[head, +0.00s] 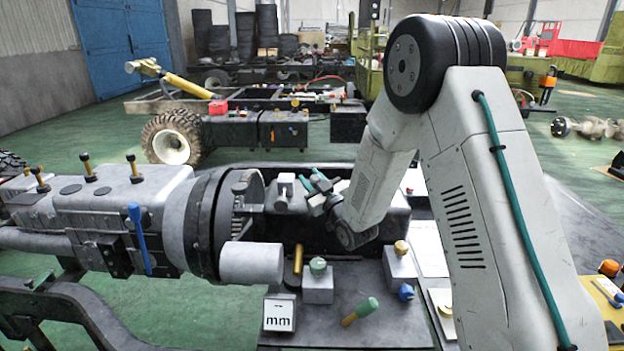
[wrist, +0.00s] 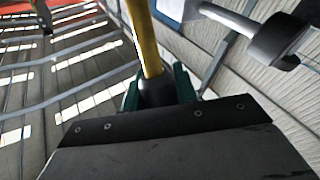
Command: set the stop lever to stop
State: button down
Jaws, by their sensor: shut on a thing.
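My gripper (head: 314,182) is beyond the bell-shaped end of the grey engine and gearbox unit (head: 110,210), its teal fingers pointing up and left. In the wrist view, a long yellow handle (wrist: 143,35) with a dark lower end stands between the green fingers (wrist: 157,92), and the gripper is shut on it. What it joins is hidden there. In the head view I cannot make out the held handle. A blue-handled lever (head: 138,236) hangs on the unit's near side, apart from my gripper. No lever bears a readable stop mark.
Several short yellow-topped levers (head: 136,168) stand on the unit. A pale cylinder (head: 252,263) juts from its end. Below my arm are knobbed blocks (head: 318,284), a green-handled tool (head: 360,312) and an "mm" sign (head: 279,314). A truck frame (head: 260,125) stands behind.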

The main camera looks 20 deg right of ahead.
jog(key=c, duration=1.1)
grip_release()
jog(key=shift+s, duration=0.1)
jog(key=v, duration=0.7)
jog(key=shift+s, duration=0.35)
jog(key=shift+f, duration=0.2)
